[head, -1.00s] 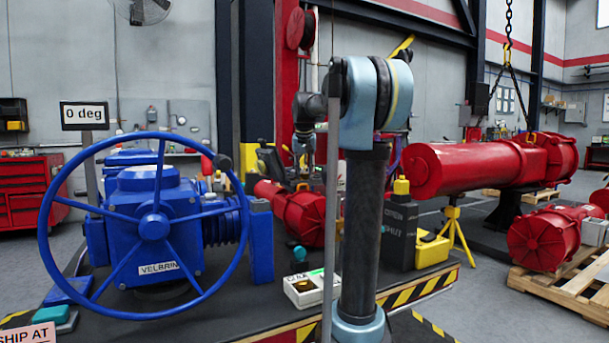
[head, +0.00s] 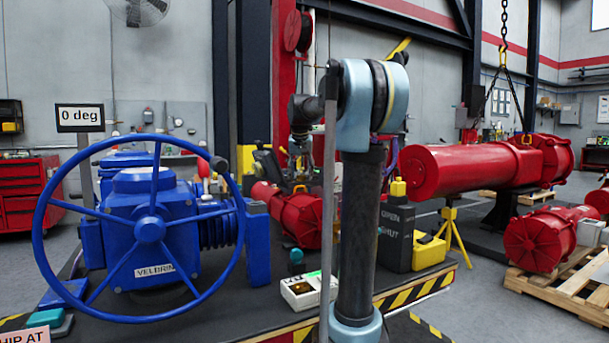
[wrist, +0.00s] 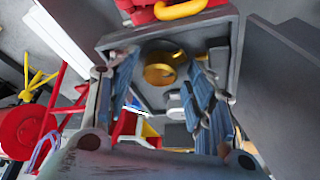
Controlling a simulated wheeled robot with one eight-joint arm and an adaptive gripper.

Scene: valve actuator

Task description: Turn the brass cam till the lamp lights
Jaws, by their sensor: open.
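In the head view my gripper (head: 300,158) hangs above a red actuator (head: 298,214), and the cam cannot be made out. A small white box (head: 301,291) on the bench has a dark amber round piece, possibly the lamp; it does not look brightly lit.
A blue valve handwheel (head: 150,229) stands at left beside a "0 deg" sign (head: 80,118). A dark OPEN/SHUT box (head: 396,240) stands right of my arm. A large red cylinder (head: 470,170) hangs by a chain at right. Striped bench edging (head: 425,288) runs in front.

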